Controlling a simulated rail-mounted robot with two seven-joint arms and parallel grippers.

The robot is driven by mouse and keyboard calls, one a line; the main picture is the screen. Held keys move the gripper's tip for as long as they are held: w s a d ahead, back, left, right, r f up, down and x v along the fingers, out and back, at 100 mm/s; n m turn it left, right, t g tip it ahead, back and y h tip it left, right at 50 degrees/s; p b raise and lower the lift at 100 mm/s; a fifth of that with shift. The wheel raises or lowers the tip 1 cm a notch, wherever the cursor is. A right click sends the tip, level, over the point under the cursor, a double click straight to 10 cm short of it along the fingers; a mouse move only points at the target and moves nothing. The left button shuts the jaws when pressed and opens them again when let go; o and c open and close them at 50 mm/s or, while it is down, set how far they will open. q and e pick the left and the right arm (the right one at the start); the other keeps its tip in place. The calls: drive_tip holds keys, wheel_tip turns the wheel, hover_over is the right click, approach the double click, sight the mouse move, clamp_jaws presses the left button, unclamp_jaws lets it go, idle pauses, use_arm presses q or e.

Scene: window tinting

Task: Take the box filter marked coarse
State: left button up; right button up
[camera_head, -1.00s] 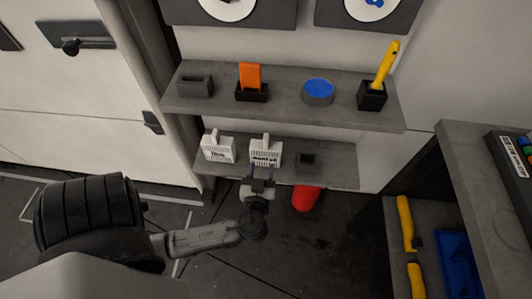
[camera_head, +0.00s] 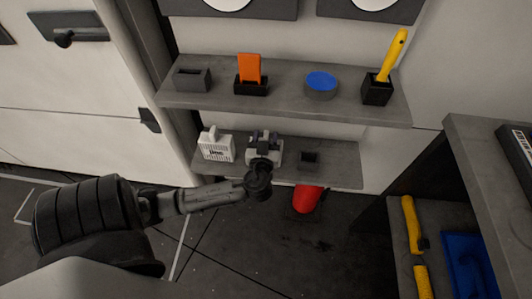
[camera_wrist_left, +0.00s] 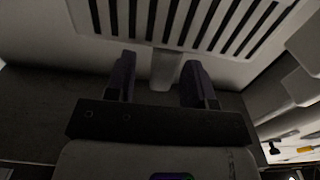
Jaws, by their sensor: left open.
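Two white slatted box filters stand on the lower grey shelf. The left one (camera_head: 216,147) is in clear view, with a short dark label that is hard to read. The other box filter (camera_head: 278,157) is mostly hidden behind my left gripper (camera_head: 264,142); its label is covered. In the left wrist view, this filter's slatted face (camera_wrist_left: 185,22) fills the top. My left gripper (camera_wrist_left: 158,70) is open there, one dark finger on each side of the filter's pale grip tab (camera_wrist_left: 163,72). I cannot tell whether the fingers touch it. My right gripper is out of view.
The lower shelf (camera_head: 340,174) also holds a small dark holder (camera_head: 308,160). The upper shelf (camera_head: 215,103) above carries an orange block (camera_head: 250,70), a blue-topped round tin (camera_head: 320,85) and a yellow-handled tool (camera_head: 392,56). A red object (camera_head: 306,200) is below the lower shelf.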

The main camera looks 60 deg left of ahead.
use_arm(q)
drive_tip(key=shift+w+a, duration=0.3)
drive_tip(key=shift+a, duration=0.15)
clamp_jaws()
idle(0.3)
